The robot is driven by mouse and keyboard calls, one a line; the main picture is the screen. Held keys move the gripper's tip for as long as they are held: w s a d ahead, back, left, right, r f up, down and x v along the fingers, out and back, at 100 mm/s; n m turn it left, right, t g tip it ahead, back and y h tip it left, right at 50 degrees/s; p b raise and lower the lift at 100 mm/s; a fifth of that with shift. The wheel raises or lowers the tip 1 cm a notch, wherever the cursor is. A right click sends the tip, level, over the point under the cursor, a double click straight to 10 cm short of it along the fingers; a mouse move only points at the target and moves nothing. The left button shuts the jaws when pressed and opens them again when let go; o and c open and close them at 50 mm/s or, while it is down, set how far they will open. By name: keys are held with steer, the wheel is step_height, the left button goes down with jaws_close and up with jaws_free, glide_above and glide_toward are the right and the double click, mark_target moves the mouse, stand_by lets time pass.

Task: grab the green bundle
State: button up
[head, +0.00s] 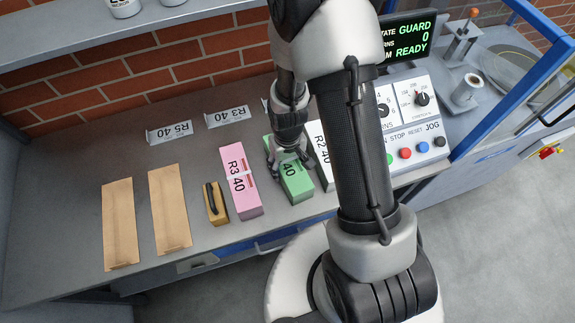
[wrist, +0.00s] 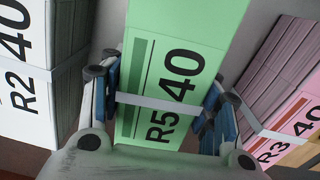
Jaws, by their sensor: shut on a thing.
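The green bundle (head: 296,184) lies on the grey bench in the head view, with its far part hidden by my gripper. My gripper (head: 288,158) comes down over it from above. In the wrist view the green bundle (wrist: 190,35) is marked R5 40 and has a pale band across it. My gripper (wrist: 163,105) has one finger on each side of it, near the band, and is shut on it. I cannot tell whether the bundle is lifted off the bench.
A pink R3 bundle (head: 240,182) stands left of the green one, and a white R2 bundle (head: 320,150) stands close on its right, partly behind my arm. A tan block with a dark handle (head: 214,203) and two brown sheets (head: 170,208) lie further left. A control panel (head: 412,118) is at right.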

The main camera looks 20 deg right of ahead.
jaws_close()
steer(key=shift+r, duration=0.1)
stand_by(0.4)
